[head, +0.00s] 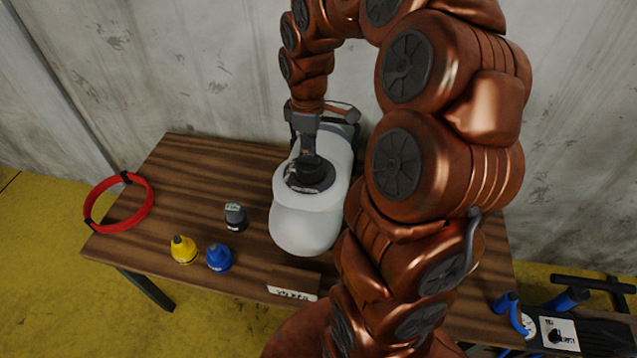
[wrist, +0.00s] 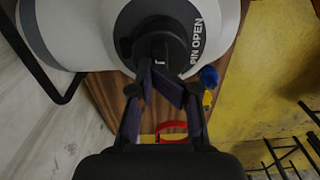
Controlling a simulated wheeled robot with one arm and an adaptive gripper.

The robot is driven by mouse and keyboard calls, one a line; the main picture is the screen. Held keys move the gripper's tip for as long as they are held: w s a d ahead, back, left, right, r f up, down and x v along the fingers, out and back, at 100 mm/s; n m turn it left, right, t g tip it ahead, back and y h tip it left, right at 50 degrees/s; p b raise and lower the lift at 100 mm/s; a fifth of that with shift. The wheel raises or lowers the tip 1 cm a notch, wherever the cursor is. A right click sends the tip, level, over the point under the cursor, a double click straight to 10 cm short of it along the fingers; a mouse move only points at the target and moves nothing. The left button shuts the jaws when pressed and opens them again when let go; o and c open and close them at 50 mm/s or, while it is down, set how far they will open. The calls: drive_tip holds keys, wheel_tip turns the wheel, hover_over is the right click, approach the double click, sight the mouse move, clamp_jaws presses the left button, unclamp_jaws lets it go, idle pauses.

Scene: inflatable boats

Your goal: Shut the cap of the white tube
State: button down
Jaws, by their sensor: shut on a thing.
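The white tube (head: 300,225) lies on the wooden table, and its rounded end points to the front. On its top is a round black cap (head: 318,183). In the wrist view the cap (wrist: 150,22) has a raised middle and a ring with the words "PIN OPEN", on the white tube (wrist: 85,30). My gripper (head: 309,158) reaches down onto the cap from above. In the wrist view my gripper (wrist: 161,78) has its two fingers closed on the raised middle of the cap. The fingertips partly hide the grip.
A grey nozzle (head: 236,216), a yellow nozzle (head: 183,250) and a blue nozzle (head: 219,258) stand left of the tube. A red hoop (head: 88,206) hangs over the table's left edge. A small label (head: 292,293) sits at the front edge. A concrete wall stands behind.

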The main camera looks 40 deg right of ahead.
sight(309, 155)
drive_tip(key=shift+r+p, duration=0.85)
drive_tip(key=shift+r, duration=2.4)
drive_tip(key=s+a+m, duration=0.2)
drive_tip(key=s+a, duration=0.3)
drive_tip(key=s, duration=0.3)
drive_tip(key=s+a+m+g+p, duration=0.1)
drive_tip(key=s+a+m, duration=0.2)
drive_tip(key=s+a, duration=0.2)
drive_tip(key=s+a+m, duration=0.3)
drive_tip(key=s+a, duration=0.2)
drive_tip(key=s, duration=0.6)
drive_tip(key=shift+s+a+r+g+p, duration=0.15)
drive_tip(key=shift+r+g+p, duration=0.15)
drive_tip(key=shift+r, duration=0.1)
